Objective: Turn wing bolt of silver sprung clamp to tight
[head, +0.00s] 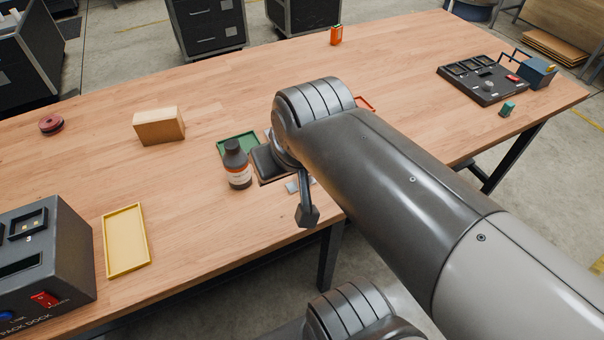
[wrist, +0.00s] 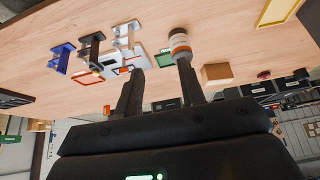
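In the wrist view, which looks tilted and roughly upside down, several clamp-like fixtures stand on the wooden table: a pale silver one (wrist: 127,38), a darker grey one (wrist: 92,46) and a blue one (wrist: 61,58). The silver one is probably the silver clamp; its spring and wing bolt are too small to make out. My gripper (wrist: 160,68) is open and empty, its two fingers apart, and the fixtures lie beyond and left of them. In the head view my arm hides the clamps and most of my gripper.
A dark bottle (head: 237,168) stands by a green tray (head: 225,141) near my arm. A cardboard-coloured block (head: 158,126), a yellow tray (head: 106,250) and a grey dock box (head: 75,255) are to the left. A black panel (head: 470,91) is at the right.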

